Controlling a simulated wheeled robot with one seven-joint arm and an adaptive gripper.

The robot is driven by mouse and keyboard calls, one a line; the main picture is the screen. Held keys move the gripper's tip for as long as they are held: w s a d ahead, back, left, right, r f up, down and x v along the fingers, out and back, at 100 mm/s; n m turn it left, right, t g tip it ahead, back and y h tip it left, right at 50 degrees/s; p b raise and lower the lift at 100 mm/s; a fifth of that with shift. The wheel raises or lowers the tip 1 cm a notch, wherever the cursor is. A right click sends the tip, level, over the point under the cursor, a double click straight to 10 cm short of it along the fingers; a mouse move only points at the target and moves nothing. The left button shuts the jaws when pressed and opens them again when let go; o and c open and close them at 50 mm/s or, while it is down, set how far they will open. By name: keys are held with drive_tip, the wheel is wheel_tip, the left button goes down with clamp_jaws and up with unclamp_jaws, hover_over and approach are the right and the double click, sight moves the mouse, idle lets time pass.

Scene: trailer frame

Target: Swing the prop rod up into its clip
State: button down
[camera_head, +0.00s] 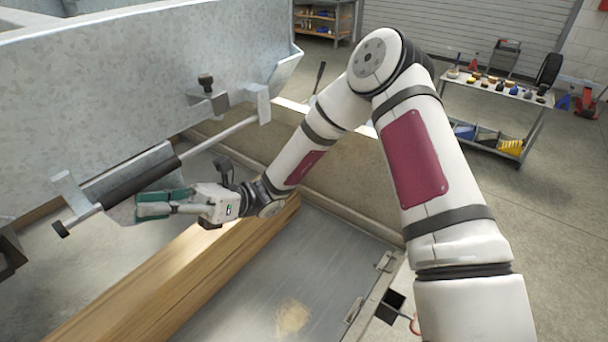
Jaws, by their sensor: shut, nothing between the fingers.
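The prop rod (220,135) is a thin grey bar with a black sleeve (142,178). It slants along the galvanised panel from lower left to upper right. Its lower left end shows a dark tip beside a grey bracket (72,190). Its upper right end meets another grey bracket (262,103). I cannot tell which bracket is the clip, or whether the rod is seated in either. My gripper (143,206), with teal finger pads, is shut and empty. It appears just below and right of the sleeve in the picture; contact cannot be told.
The galvanised panel (130,80) fills the upper left, with a black knob (206,82) on a small block. Wooden boards (190,270) lie on the metal trailer bed (325,265) below my gripper. A tool cart (500,90) stands far right on open floor.

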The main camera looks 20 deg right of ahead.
drive_tip(key=shift+r, duration=0.1)
drive_tip(key=w+d+f+b, duration=0.2)
drive_tip(key=d+f+b, duration=0.2)
drive_tip(key=d+f, duration=0.3)
wheel_tip(320, 180, down, 4)
drive_tip(key=shift+w+f+b, duration=0.1)
drive_tip(key=shift+w+b, duration=0.1)
drive_tip(key=shift+b, duration=0.1)
drive_tip(key=s+d+r+n+t+h, duration=0.3)
drive_tip(key=s+d+n+h, duration=0.55)
drive_tip(key=h, duration=0.55)
drive_tip(key=s+d+r+n+t+h, duration=0.2)
drive_tip(key=d+r+n+t+h, duration=0.1)
drive_tip(key=d+r+t, duration=0.2)
drive_tip(key=s+d+r+n+t+h, duration=0.3)
drive_tip(key=d+r+t+h, duration=0.1)
drive_tip(key=d+t, duration=0.3)
drive_tip(key=d+r, duration=0.1)
drive_tip(key=d, duration=0.1)
drive_tip(key=shift+d+n+t, duration=0.35)
drive_tip(key=shift+t, duration=0.05)
